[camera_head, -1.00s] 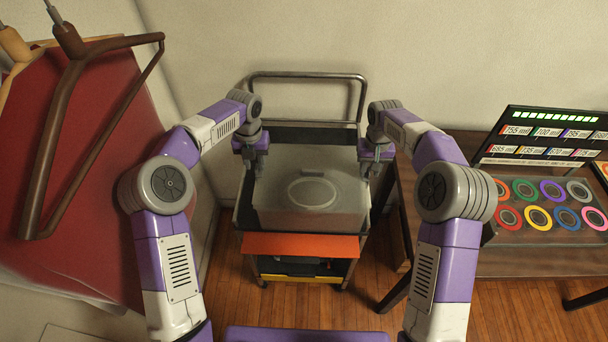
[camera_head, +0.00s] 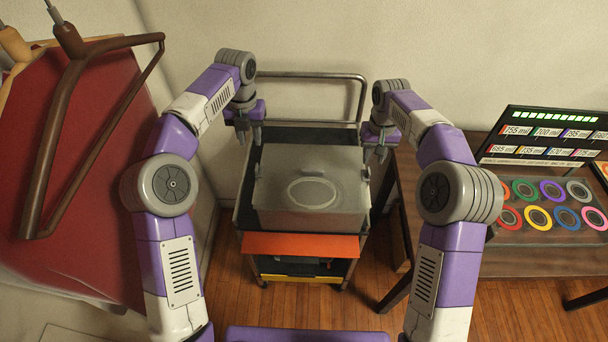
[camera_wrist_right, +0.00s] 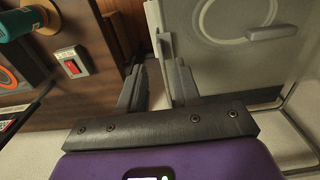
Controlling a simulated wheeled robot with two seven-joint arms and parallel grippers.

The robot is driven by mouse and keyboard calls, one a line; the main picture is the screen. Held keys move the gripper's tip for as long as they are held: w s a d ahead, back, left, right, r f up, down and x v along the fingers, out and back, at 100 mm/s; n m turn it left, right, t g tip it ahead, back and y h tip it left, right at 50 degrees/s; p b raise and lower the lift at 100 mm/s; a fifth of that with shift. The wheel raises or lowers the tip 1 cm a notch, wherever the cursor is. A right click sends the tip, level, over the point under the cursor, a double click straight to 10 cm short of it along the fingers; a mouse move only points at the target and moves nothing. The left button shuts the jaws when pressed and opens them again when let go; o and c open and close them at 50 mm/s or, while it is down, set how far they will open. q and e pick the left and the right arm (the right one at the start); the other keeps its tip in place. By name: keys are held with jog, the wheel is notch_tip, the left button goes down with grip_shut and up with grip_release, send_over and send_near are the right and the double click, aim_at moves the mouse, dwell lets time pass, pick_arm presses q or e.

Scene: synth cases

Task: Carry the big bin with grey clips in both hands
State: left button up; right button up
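The big bin (camera_head: 330,212) is a grey box with a pale oval on its lid. It stands on a dark cart (camera_head: 300,136). A small grey clip (camera_head: 365,173) shows at its right end and another (camera_head: 260,171) at its left end. My left gripper (camera_head: 249,138) is open and empty, above and beyond the left end. My right gripper (camera_head: 373,155) is open near the right clip, apart from it as far as I can tell. In the right wrist view the gripper (camera_wrist_right: 157,72) has parted fingers, with the bin (camera_wrist_right: 235,50) alongside.
The cart has a tall rail (camera_head: 308,76) at the back and an orange front panel (camera_head: 300,246). A wooden table (camera_head: 500,262) with coloured rings stands close on the right. A red board (camera_head: 80,190) with hangers is on the left.

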notch_tip(320, 180, up, 6)
dwell(0.7)
